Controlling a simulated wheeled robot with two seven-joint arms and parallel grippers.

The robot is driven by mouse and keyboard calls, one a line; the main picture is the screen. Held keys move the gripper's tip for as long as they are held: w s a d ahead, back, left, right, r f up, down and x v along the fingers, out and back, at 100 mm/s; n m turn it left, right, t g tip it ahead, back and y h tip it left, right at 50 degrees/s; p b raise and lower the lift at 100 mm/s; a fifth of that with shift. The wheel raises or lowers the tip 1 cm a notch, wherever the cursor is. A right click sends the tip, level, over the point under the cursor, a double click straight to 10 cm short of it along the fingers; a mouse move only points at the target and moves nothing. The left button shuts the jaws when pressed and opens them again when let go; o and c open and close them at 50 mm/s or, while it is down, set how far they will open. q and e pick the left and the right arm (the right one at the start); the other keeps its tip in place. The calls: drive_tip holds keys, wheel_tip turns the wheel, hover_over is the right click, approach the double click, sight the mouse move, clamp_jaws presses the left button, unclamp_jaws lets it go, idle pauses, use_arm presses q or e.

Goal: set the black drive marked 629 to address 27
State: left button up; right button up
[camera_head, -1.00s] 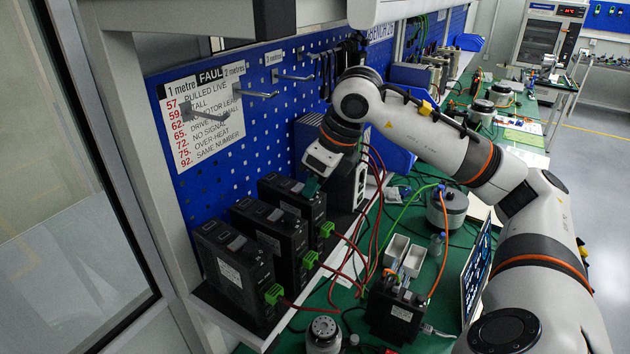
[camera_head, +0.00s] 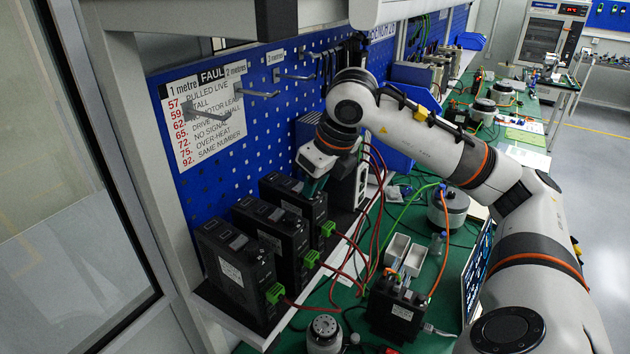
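Three black drives stand in a row on the shelf: a near one (camera_head: 235,275), a middle one (camera_head: 273,238) and a far one (camera_head: 295,203). Each has a pale label and a green connector on its right. The labels are too small to read, so I cannot tell which is marked 629. My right gripper (camera_head: 314,186) points down at the top right edge of the far drive. Its teal fingers are mostly hidden by the gripper's body, and I cannot tell whether they touch the drive. My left gripper is not in view.
A black unit (camera_head: 395,310) with cables stands on the green bench mat, next to white bins (camera_head: 405,256). A grey motor (camera_head: 448,206) and a tablet (camera_head: 476,272) lie to the right. A fault list (camera_head: 203,117) hangs on the blue pegboard (camera_head: 225,168). Red wires run beside the drives.

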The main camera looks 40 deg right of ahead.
drive_tip(key=shift+o, duration=0.4)
drive_tip(key=s+r+b, duration=0.2)
drive_tip(key=s+b, duration=0.1)
drive_tip(key=s, duration=0.4)
drive_tip(key=s+r+b, duration=0.2)
drive_tip(key=s+b, duration=0.2)
drive_tip(key=s, duration=0.3)
drive_tip(key=shift+r+b, duration=0.3)
